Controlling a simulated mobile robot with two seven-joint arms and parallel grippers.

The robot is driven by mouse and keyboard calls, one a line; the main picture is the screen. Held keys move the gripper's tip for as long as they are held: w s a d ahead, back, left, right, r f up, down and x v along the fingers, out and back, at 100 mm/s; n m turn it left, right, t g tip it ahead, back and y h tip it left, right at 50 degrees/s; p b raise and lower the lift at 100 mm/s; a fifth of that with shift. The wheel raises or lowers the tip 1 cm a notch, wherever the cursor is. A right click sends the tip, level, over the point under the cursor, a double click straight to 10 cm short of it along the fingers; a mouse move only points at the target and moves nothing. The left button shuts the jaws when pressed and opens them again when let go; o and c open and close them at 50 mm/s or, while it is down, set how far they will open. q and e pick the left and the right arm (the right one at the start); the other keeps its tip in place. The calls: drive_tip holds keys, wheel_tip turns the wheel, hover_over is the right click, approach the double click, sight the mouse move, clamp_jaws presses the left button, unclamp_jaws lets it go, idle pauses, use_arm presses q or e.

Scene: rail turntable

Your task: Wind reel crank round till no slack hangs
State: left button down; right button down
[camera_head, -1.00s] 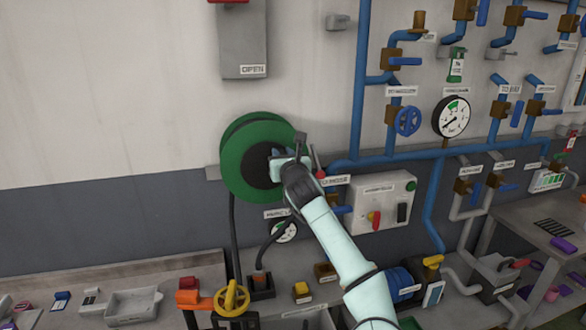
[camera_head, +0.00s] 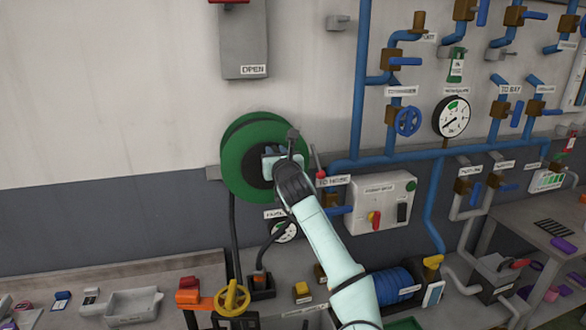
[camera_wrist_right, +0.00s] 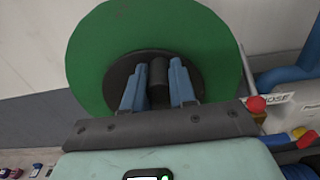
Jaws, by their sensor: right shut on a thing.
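The green reel (camera_head: 240,150) is mounted on the wall, and it fills much of the right wrist view (camera_wrist_right: 90,60). Its dark hub and a dark cylindrical crank handle (camera_wrist_right: 158,75) show in the right wrist view. My right gripper (camera_wrist_right: 158,88) is shut on the crank handle, with a blue finger on each side of it. In the head view my right gripper (camera_head: 272,165) is in front of the reel's right side and hides part of the hub. A dark hose (camera_head: 234,235) hangs from the reel's lower left down to the bench. My left gripper is not in view.
Blue pipes (camera_head: 360,90) with valves and a pressure gauge (camera_head: 454,116) stand right of the reel. A grey control box (camera_head: 381,201) is right of my forearm. A yellow handwheel (camera_head: 232,298) and a grey tray (camera_head: 134,304) are below. The wall left of the reel is clear.

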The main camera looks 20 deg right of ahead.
sight(260, 151)
drive_tip(key=shift+a+f, duration=0.35)
drive_tip(key=shift+a, duration=0.25)
drive_tip(key=shift+a+r, duration=0.15)
drive_tip(key=shift+a, duration=0.6)
drive_tip(key=shift+d+r, duration=0.1)
drive_tip(key=shift+a, duration=0.6)
